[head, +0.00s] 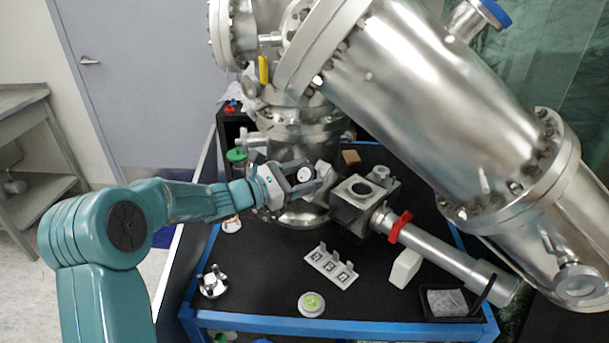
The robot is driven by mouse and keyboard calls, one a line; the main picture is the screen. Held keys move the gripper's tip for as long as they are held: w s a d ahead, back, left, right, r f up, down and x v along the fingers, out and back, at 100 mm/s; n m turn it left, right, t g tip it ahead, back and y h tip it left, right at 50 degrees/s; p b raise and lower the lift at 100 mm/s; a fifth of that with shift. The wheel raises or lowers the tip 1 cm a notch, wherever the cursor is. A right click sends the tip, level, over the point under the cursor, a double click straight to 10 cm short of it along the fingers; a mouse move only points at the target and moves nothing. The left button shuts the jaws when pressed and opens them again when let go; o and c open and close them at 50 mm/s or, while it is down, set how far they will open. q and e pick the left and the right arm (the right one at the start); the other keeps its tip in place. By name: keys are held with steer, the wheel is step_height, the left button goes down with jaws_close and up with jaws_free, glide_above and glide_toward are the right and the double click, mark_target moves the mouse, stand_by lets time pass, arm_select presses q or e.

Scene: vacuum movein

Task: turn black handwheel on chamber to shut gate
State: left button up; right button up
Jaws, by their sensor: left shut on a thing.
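The steel vacuum chamber (440,85) fills the upper right, with a vertical flanged section (290,125) at the back of the table. My left gripper (316,178) reaches in from the left to the front of this section, beside a steel block with a round port (362,188). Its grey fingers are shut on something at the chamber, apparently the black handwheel. The fingers and the hand hide most of the handwheel, so its turn angle cannot be told. The gate inside is not visible. My right gripper is not in view.
The black table (260,270) has a blue frame. On it are a white holder with marked tiles (330,265), a round dish with a green centre (311,303), a small metal fitting (213,282), a white block (405,268) and a black tray (425,308). A long steel tube (440,255) runs right.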

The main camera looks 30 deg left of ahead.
arm_select(q)
steer(key=m+g+h, duration=0.1)
steer(key=m, duration=0.1)
steer(key=m+g+h+p, duration=0.1)
steer(key=m, duration=0.2)
steer(key=shift+a+r+g, duration=0.1)
steer(key=shift+g, duration=0.3)
steer(key=m+g+h+p, duration=0.1)
steer(key=m+g+p, duration=0.2)
steer(key=m, duration=0.1)
steer(key=shift+r, duration=0.15)
steer(key=m+g+p, duration=0.4)
steer(key=m+p, duration=0.2)
steer(key=shift+w+g, duration=0.1)
steer(key=shift+g, duration=0.3)
steer(key=shift+m+g+y+p, duration=0.5)
steer(key=shift+m+p, duration=0.5)
steer(key=shift+p, duration=0.1)
steer(key=shift+f, duration=0.2)
steer(key=o, duration=1)
